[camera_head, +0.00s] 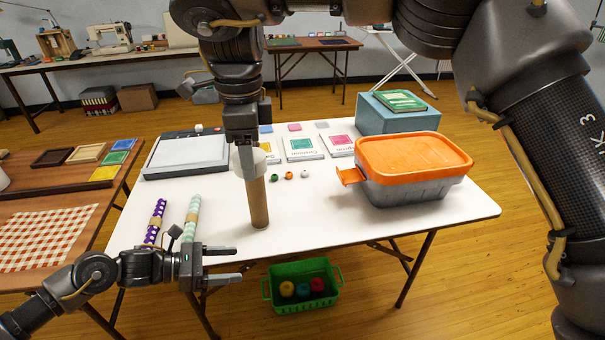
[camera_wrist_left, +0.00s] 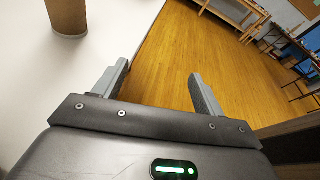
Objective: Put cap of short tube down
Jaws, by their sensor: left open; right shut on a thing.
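A brown cardboard tube (camera_head: 258,204) stands upright near the front edge of the white table (camera_head: 330,225). Its lower end also shows at the top left of the left wrist view (camera_wrist_left: 68,14). I cannot tell whether the cap touches the tube's rim. My left gripper (camera_head: 241,265) is open and empty, just off the table's front edge; its spread fingers also show in the left wrist view (camera_wrist_left: 160,72).
An orange-lidded grey bin (camera_head: 415,190) stands on the right, its orange latch sticking out leftward. Small beads (camera_head: 289,176) and cards (camera_head: 302,148) lie behind the tube. Two patterned rolls (camera_head: 156,222) lie at the left. A green basket (camera_head: 302,306) is on the floor.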

